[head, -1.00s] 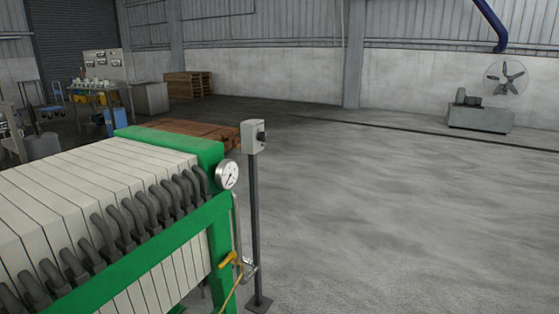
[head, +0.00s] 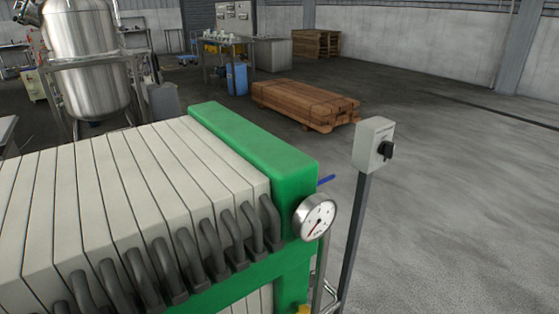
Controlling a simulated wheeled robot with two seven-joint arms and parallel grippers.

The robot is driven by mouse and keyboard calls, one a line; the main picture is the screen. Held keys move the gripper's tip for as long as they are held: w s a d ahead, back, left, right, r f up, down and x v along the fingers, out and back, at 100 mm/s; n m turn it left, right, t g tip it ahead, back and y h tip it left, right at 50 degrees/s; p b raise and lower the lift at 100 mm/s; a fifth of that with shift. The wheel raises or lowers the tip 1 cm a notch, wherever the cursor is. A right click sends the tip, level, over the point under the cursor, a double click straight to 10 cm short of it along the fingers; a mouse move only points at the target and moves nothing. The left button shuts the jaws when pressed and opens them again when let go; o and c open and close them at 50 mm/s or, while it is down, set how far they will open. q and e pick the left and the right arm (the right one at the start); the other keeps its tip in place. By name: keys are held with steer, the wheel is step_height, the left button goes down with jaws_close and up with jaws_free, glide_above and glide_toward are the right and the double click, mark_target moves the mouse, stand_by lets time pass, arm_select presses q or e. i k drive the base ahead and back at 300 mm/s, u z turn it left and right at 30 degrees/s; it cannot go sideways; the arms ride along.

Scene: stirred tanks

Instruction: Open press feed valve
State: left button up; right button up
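The filter press (head: 130,205), with white plates, a green end block and a row of grey bent hoses, fills the lower left of the head view. A round dial gauge (head: 315,217) sits at its near right corner. A short blue lever (head: 326,180) sticks out behind the green block; its valve body is hidden. A small yellow part (head: 303,309) is cut by the bottom edge. I cannot tell which of these belongs to the press feed valve. Neither of my grippers is in view.
A grey switch box with a black knob (head: 374,148) stands on a post just right of the press. A steel tank (head: 88,60) stands at the back left. Strapped brown timber (head: 305,103) lies behind the press. The floor to the right is open.

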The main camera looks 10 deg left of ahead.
mark_target(324, 180)
steer(key=u, duration=0.15)
steer(key=i, duration=0.15)
steer(key=z, duration=1.75)
steer(key=i, duration=2.05)
steer(key=u, duration=3.7)
steer(key=i, duration=0.5)
steer(key=u, duration=0.1)
